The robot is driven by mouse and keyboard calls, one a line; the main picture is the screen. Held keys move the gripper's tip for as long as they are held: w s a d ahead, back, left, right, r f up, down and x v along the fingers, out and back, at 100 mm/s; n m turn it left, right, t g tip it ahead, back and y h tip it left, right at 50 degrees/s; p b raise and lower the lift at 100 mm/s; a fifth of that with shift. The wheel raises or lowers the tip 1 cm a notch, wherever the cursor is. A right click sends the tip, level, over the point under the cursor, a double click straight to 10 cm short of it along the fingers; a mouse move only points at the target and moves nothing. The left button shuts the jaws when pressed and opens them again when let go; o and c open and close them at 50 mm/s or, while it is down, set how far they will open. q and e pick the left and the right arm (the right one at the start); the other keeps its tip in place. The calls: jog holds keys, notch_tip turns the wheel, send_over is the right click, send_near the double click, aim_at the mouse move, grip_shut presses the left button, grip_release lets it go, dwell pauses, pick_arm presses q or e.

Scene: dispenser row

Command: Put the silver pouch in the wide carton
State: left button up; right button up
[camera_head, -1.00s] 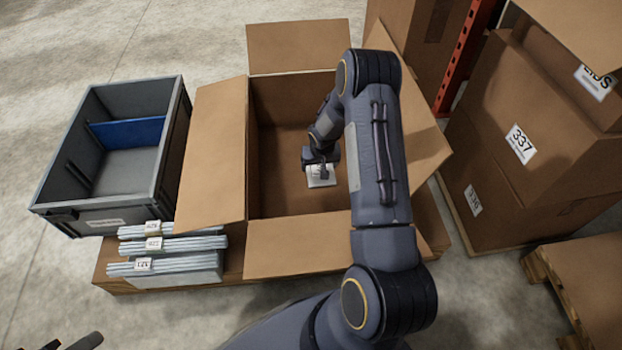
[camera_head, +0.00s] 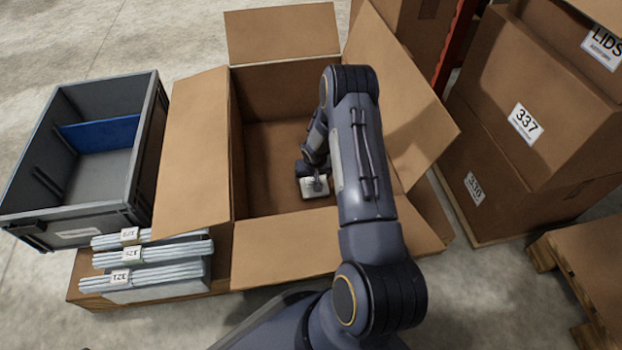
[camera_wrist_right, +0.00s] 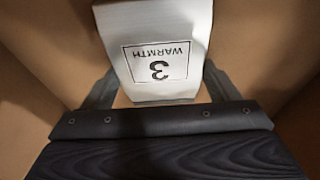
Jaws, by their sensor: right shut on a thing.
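The silver pouch (camera_head: 313,190) looks pale and is inside the open wide carton (camera_head: 188,150), low down near the middle. My right gripper (camera_head: 317,177) reaches down into the carton and is shut on the pouch. In the right wrist view the pouch (camera_wrist_right: 158,28) lies between the two fingers, with a label reading "3 WARMTH" upside down. Brown cardboard surrounds it there. I cannot tell whether the pouch touches the carton floor. My left gripper is not in view.
A grey bin (camera_head: 100,165) with a blue divider stands left of the carton. Stacks of flat grey packs (camera_head: 150,275) sit in front of the bin. The carton's flaps are spread outward. Labelled boxes (camera_head: 545,110) and a wooden pallet (camera_head: 590,270) stand at the right.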

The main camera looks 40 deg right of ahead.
jog(key=shift+f, duration=0.1)
jog(key=o, duration=0.9)
jog(key=shift+o, duration=0.2)
